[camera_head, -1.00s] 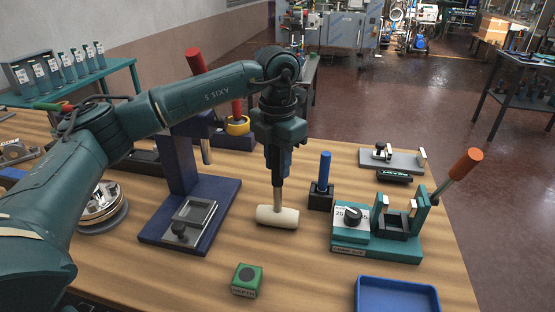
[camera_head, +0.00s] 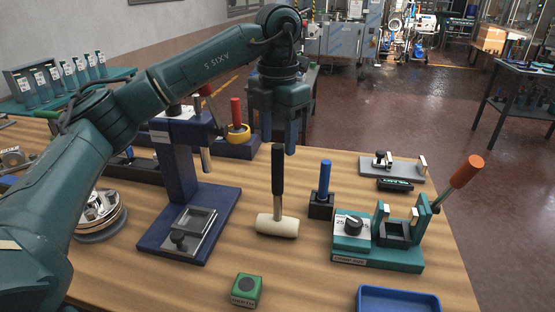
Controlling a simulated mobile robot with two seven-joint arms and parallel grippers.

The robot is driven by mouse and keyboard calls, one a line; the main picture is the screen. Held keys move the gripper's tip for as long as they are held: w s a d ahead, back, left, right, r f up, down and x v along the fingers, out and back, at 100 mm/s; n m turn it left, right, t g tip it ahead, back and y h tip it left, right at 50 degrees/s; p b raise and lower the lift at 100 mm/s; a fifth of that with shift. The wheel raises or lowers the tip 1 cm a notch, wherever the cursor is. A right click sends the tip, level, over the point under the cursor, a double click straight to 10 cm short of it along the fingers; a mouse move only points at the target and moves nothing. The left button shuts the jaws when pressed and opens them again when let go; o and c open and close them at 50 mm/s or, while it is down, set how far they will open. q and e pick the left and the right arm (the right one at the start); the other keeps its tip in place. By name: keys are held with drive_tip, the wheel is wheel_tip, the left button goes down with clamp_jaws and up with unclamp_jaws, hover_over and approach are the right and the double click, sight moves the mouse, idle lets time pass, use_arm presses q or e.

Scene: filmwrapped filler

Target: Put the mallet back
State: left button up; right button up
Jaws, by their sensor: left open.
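The mallet (camera_head: 277,225) stands on the wooden table with its cream head down and its dark handle pointing up. It is between the blue press and a small black block with a blue-handled tool. My left gripper (camera_head: 279,145) is open and empty, just above and around the line of the handle's top; its fingers point down and are apart from the head. My right gripper is not in view.
The blue press (camera_head: 183,240) stands left of the mallet. The blue-handled tool (camera_head: 324,180) in its black block is close on the right. A teal clamping fixture (camera_head: 381,251) with an orange lever, a green block (camera_head: 246,290) and a blue tray (camera_head: 397,300) lie nearer.

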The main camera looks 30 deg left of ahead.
use_arm(q)
wheel_tip(320, 180, up, 4)
drive_tip(key=shift+r, duration=0.25)
idle(0.5)
